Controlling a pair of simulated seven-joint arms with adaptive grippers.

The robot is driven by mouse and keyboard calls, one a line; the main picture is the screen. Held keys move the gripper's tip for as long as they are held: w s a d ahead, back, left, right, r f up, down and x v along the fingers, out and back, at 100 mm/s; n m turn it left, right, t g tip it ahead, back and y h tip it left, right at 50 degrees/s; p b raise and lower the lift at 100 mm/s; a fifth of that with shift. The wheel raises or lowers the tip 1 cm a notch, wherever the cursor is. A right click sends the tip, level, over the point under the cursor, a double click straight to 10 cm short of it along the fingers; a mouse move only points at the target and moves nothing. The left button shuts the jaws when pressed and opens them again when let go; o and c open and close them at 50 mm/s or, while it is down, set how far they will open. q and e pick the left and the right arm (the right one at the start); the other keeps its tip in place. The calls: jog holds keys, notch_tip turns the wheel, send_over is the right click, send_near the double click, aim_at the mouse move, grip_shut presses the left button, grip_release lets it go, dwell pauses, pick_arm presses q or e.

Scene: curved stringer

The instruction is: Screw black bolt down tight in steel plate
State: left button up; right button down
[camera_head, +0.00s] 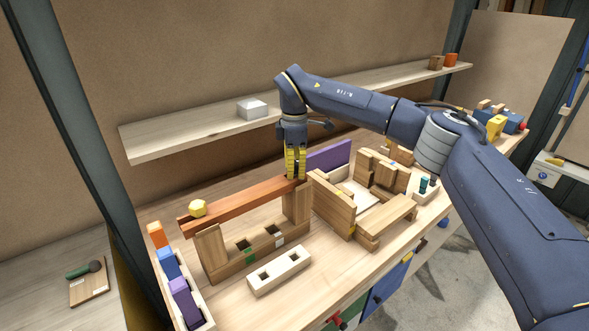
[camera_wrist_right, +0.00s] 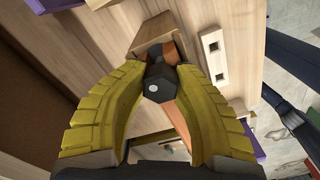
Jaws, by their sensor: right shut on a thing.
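My right gripper (camera_head: 296,176) points down at the right end of a reddish-brown beam (camera_head: 245,204). In the right wrist view its yellow fingers (camera_wrist_right: 160,76) are shut on a black hex-headed bolt (camera_wrist_right: 158,88), one finger on each side. The bolt's head faces the camera, over the beam (camera_wrist_right: 178,118). Whether the bolt is seated in the beam cannot be told. In the head view the fingers hide the bolt. No steel plate can be made out; the beam looks like wood. My left gripper is not in view.
The beam rests on wooden uprights (camera_head: 210,250). A pale block with square holes (camera_head: 279,270) lies in front. A wooden assembly (camera_head: 335,200) stands close on the right. A shelf (camera_head: 180,139) runs behind.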

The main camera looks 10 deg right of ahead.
jog(key=shift+s+f, duration=0.1)
jog(key=shift+f, duration=0.3)
jog(key=m, duration=0.4)
jog(key=shift+d+f+m, duration=0.1)
jog(key=shift+d+m, duration=0.05)
jog(key=shift+m, duration=0.15)
jog(key=m, duration=0.3)
jog(key=shift+d+m, duration=0.1)
jog(key=shift+m, duration=0.2)
